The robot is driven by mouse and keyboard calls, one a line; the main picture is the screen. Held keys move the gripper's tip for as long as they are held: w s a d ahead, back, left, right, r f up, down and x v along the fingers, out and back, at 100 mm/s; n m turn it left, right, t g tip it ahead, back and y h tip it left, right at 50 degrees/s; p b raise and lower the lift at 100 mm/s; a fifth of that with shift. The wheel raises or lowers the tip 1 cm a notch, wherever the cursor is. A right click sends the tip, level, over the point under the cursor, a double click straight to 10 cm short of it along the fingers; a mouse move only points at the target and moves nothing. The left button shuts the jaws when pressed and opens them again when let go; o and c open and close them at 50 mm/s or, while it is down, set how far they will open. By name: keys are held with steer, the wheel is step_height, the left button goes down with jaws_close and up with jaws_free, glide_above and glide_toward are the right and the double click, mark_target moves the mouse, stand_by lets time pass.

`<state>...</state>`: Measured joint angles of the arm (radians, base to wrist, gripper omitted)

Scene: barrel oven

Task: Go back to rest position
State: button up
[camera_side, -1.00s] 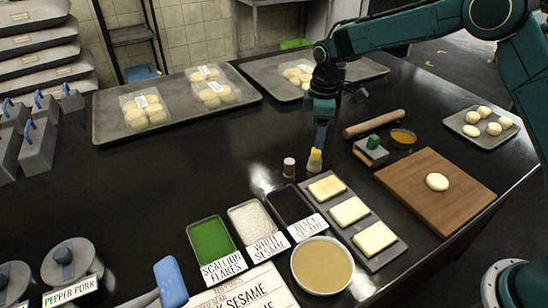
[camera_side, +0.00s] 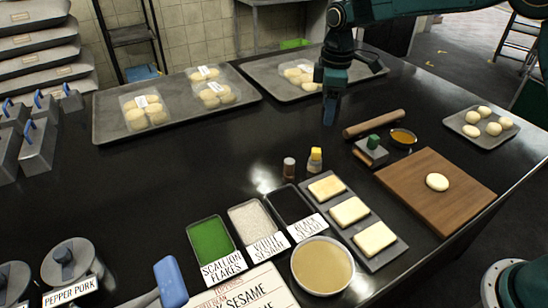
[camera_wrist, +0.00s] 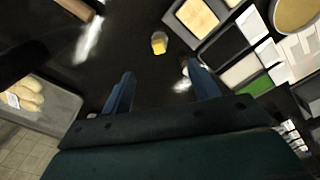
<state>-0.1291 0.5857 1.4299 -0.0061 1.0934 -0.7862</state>
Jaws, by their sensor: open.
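My gripper (camera_side: 331,108) hangs above the black table, fingers pointing down, behind the small yellow-capped bottle (camera_side: 315,160). In the wrist view my gripper (camera_wrist: 160,88) has its two blue fingers spread apart with nothing between them. The yellow-capped bottle (camera_wrist: 159,43) shows beyond the fingertips there, apart from them. It stands upright on the table beside a dark bottle with a reddish-brown cap (camera_side: 289,168).
Trays with bagged buns (camera_side: 110,130) lie at the back. A rolling pin (camera_side: 374,124), a wooden board (camera_side: 455,205) with one dough piece, and a dough tray (camera_side: 490,140) are right. Topping trays (camera_side: 211,240) are in front. The table's left middle is clear.

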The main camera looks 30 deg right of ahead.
steer(key=s+d+r+m+t, duration=0.1)
steer(key=s+d+r+m, duration=0.15)
steer(key=s+r, duration=0.45)
steer(key=s+d+r+m+t, duration=0.1)
steer(key=s+d+r+m, duration=0.15)
steer(key=s+r, duration=0.45)
steer(key=s+d+f+m+t, duration=0.1)
steer(key=s+f+m, duration=0.1)
steer(key=s, duration=0.8)
steer(key=s+d+f+m+t, duration=0.1)
steer(key=s+m+t, duration=0.1)
steer(key=s, duration=0.8)
steer(key=shift+s+f+m, duration=0.25)
steer(key=shift+f+m, duration=0.1)
steer(key=shift+m, duration=0.45)
